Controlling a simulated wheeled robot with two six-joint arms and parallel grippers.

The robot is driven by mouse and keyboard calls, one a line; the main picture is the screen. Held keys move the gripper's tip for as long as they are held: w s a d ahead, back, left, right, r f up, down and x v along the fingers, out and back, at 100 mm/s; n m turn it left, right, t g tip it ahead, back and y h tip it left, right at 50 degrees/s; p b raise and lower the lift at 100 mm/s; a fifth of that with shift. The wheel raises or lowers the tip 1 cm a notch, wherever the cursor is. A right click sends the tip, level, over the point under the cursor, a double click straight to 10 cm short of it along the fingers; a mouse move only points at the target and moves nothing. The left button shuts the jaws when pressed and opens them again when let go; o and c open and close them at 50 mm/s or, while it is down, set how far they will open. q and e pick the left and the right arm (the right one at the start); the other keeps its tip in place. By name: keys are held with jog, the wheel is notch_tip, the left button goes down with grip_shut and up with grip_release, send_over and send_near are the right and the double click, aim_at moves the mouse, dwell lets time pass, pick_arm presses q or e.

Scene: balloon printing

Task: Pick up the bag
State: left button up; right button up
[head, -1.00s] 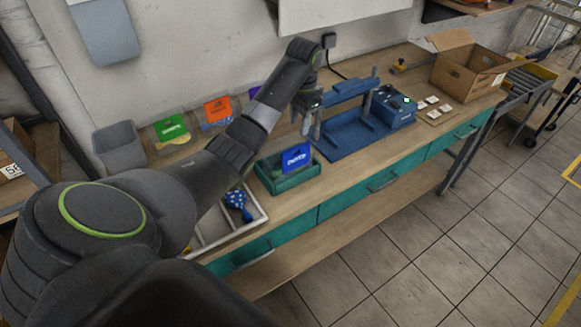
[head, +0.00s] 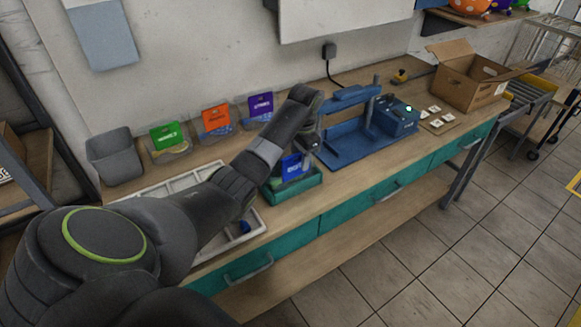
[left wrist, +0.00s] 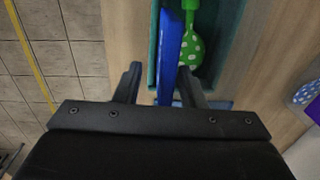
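A blue bag (head: 291,168) stands upright in a small green tray (head: 300,189) on the bench. My left gripper (head: 306,150) is at the bag and hides part of it. In the left wrist view the blue bag (left wrist: 167,62) shows edge-on between the two spread fingers of my left gripper (left wrist: 160,84). The left finger is apart from it, and the right finger is close to it. A green balloon with white dots (left wrist: 191,52) lies beside the bag in the tray. My right gripper is not in view.
Green (head: 169,136), orange (head: 216,118) and purple (head: 261,105) bags stand in holders along the wall. A blue press (head: 352,130) is right of the tray, a cardboard box (head: 465,80) farther right. A white divided tray (head: 250,225) lies left, partly behind my arm.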

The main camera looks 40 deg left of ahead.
pick_arm(q)
jog(key=shift+f, duration=0.8)
grip_shut()
